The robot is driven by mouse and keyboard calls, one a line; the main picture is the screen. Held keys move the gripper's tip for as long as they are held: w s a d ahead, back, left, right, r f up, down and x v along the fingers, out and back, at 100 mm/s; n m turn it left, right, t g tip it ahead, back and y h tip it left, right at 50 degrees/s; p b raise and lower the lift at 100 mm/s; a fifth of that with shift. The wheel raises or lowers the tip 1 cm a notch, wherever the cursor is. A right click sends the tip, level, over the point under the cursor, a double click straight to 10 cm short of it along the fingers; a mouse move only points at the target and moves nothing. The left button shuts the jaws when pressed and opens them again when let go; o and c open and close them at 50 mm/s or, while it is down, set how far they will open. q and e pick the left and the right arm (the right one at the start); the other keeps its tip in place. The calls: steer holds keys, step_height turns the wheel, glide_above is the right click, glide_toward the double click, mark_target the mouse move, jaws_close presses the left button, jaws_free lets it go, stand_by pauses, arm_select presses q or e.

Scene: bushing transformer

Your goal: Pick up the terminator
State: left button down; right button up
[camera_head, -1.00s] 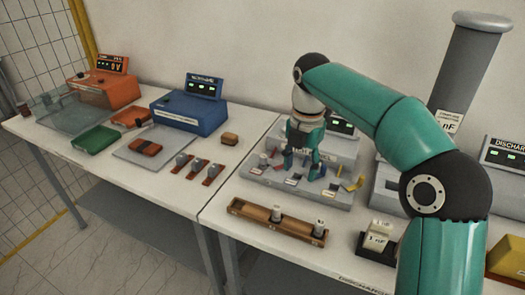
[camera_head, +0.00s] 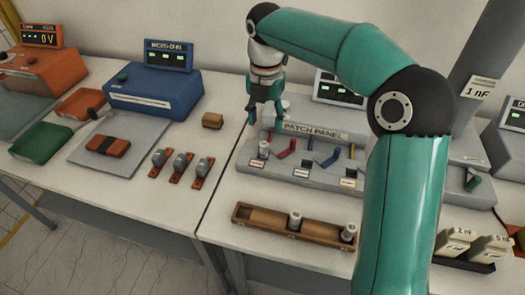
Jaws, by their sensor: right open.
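My right gripper (camera_head: 267,112) is open and points down. It hangs above the left part of the grey patch panel (camera_head: 254,170), with nothing seen between its fingers. A small white and grey cylinder (camera_head: 264,149) stands upright on the panel's left end, below the fingertips and apart from them. Two similar cylinders, one near the middle (camera_head: 294,221) and one at the right end (camera_head: 348,232), stand in a wooden rack (camera_head: 262,217) in front of the panel. I cannot tell which cylinder is the terminator. My left gripper is out of view.
Coloured levers (camera_head: 286,149) stick up from the panel. To the left are a blue box (camera_head: 155,96), a small tan block (camera_head: 212,121), several orange-based pieces (camera_head: 181,167) and a green tray (camera_head: 41,144). White labelled blocks (camera_head: 456,242) stand at the front right.

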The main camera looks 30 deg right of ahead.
mark_target(264, 144)
step_height(264, 144, down, 5)
steer(key=shift+f, duration=0.2)
steer(key=f, duration=0.2)
steer(key=w+f, duration=0.1)
steer(key=f, duration=0.1)
steer(key=shift+p, duration=0.3)
steer(key=shift+s+f, duration=0.1)
steer(key=shift+f, duration=0.45)
jaws_close()
